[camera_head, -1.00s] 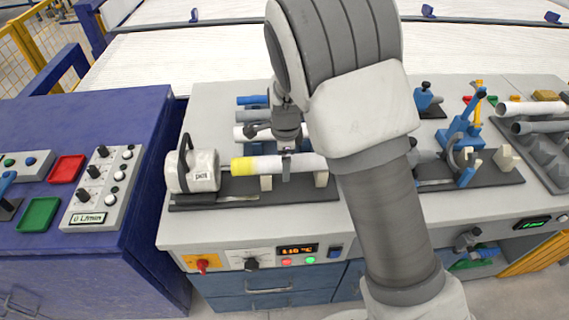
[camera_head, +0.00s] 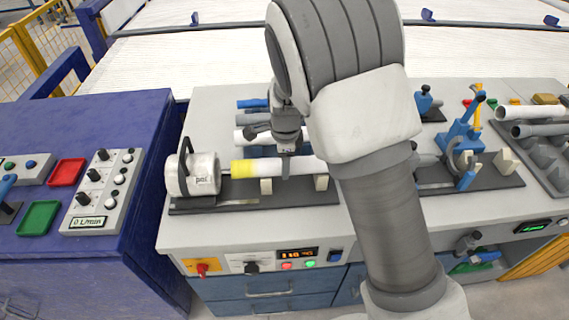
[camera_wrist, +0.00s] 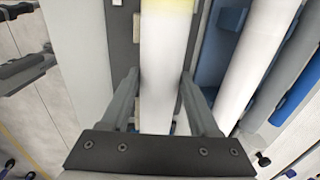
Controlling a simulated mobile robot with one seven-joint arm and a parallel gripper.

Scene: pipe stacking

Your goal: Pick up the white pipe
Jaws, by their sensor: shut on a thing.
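The white pipe (camera_head: 305,165) lies level on the dark fixture in the head view, with a yellow band at its left end. That end is at the white round heater (camera_head: 202,173); exact contact is unclear. My gripper (camera_head: 286,165) points down over the pipe, with its fingers around the middle. In the wrist view the pipe (camera_wrist: 165,75) runs between the two fingers (camera_wrist: 160,90), and the gripper is shut on it. The pipe's right part is hidden behind my arm.
Other white, grey and blue pipes (camera_head: 243,134) lie just behind. A blue clamp (camera_head: 464,135) stands on the fixture at right, and a pipe rack (camera_head: 540,150) is at far right. A control box (camera_head: 103,190) and red and green trays are on the blue bench.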

